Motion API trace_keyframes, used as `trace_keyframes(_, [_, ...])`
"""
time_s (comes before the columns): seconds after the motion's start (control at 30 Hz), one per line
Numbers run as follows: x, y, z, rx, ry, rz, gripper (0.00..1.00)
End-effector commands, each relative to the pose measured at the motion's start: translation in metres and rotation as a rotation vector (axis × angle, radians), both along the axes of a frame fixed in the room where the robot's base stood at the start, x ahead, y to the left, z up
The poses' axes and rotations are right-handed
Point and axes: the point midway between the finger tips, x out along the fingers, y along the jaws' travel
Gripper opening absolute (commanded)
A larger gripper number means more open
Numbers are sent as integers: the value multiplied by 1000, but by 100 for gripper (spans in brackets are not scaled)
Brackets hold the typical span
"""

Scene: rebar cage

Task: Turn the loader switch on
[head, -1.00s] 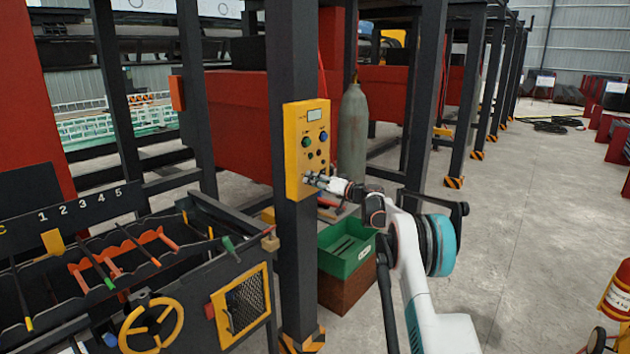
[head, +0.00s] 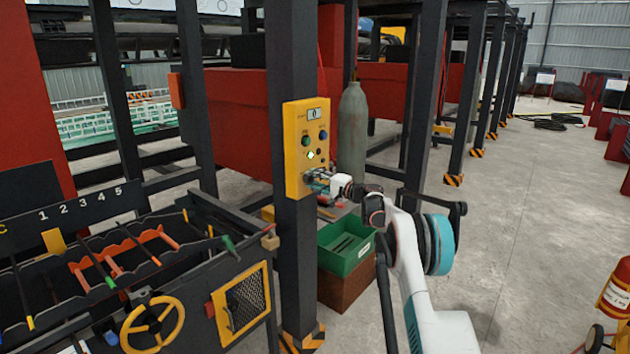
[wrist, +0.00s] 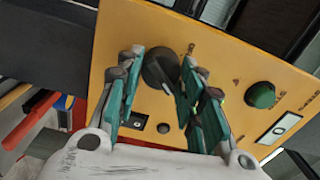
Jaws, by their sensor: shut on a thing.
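The yellow control panel (head: 293,150) is mounted on a dark upright post. The knob's pointer is turned at a slant in the wrist picture.
A green bin (head: 346,247) on a brown box stands behind the post, with a grey gas cylinder (head: 352,130) near it. A machine with a yellow handwheel (head: 151,324) is at lower left. Open concrete floor lies right; a fire extinguisher (head: 616,290) stands at the edge.

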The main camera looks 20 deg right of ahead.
Motion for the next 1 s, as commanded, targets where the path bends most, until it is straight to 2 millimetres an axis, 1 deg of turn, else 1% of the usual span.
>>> trace_keyframes(0.3, [0,-2,-1,94,50,-3,11])
trace_keyframes(0.8, [0,-2,-1,109,58,-3,11])
trace_keyframes(0.83, [0,-2,-1,109,58,-3,37])
trace_keyframes(0.87, [0,-2,-1,109,58,-3,44])
trace_keyframes(0.9, [0,-2,-1,109,58,-3,53])
trace_keyframes(1.0, [0,-1,-1,109,58,-2,54])
